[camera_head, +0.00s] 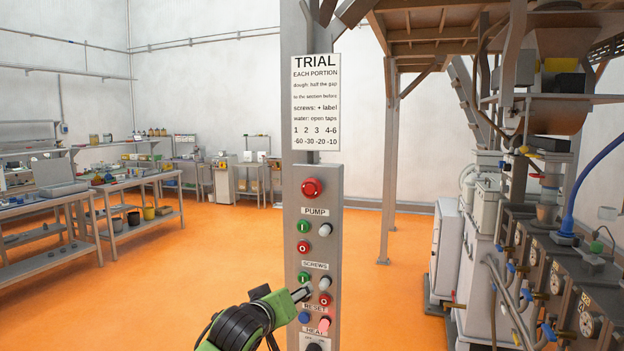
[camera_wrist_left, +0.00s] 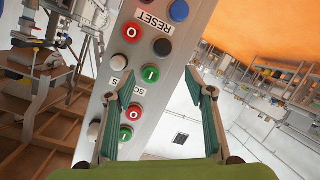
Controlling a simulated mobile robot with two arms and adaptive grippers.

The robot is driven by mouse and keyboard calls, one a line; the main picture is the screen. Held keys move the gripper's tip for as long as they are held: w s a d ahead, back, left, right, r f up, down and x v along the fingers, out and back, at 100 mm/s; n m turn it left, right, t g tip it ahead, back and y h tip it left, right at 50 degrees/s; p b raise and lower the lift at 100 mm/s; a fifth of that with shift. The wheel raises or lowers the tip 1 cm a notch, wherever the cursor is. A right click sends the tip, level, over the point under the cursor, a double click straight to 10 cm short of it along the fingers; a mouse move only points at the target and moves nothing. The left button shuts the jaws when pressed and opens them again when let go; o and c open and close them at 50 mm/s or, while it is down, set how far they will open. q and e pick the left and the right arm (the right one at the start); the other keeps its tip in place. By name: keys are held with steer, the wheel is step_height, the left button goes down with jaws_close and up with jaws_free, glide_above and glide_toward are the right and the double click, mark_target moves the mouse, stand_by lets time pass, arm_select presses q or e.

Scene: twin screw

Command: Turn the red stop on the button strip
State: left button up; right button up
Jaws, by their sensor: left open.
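The red stop (camera_head: 313,188) is a round mushroom knob at the top of the grey button strip (camera_head: 294,235), above the PUMP label. My left gripper (camera_head: 303,293) is well below it, in front of the strip by the SCREWS and RESET buttons. In the left wrist view the strip (camera_wrist_left: 180,60) appears upside down, and the left gripper (camera_wrist_left: 160,92) is open with its fingers spread and nothing between them but a view of the strip and wall. The red stop is not visible in that view. My right gripper is not in view.
A TRIAL sign (camera_head: 316,102) hangs on the post above the strip. Machinery with gauges and pipes (camera_head: 560,270) stands on the right. Tables (camera_head: 75,205) with bottles and boxes stand on the left. The orange floor (camera_head: 210,250) between is clear.

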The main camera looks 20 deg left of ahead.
mark_target(310, 190)
arm_select(q)
steer(key=s+d+r+n+t+p, duration=0.15)
steer(key=s+r, duration=0.25)
steer(key=r, duration=0.8)
steer(key=s+d+r+t, duration=0.15)
steer(key=s+r, duration=0.35)
steer(key=r, duration=0.7)
steer(key=shift+h, duration=0.3)
steer(key=w+p, duration=0.2)
steer(key=w, duration=0.2)
steer(key=w+p, duration=0.2)
steer(key=w, duration=0.2)
steer(key=w+p, duration=0.2)
steer(key=w, duration=0.2)
steer(key=shift+w+d+r, duration=0.1)
steer(key=shift+w+r, duration=0.15)
steer(key=shift+w, duration=0.05)
steer(key=shift+w+f+p, duration=0.15)
steer(key=shift+w+p, duration=0.25)
steer(key=shift+w, duration=0.25)
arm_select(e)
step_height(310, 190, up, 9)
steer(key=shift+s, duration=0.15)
arm_select(q)
steer(key=c, duration=1.1)
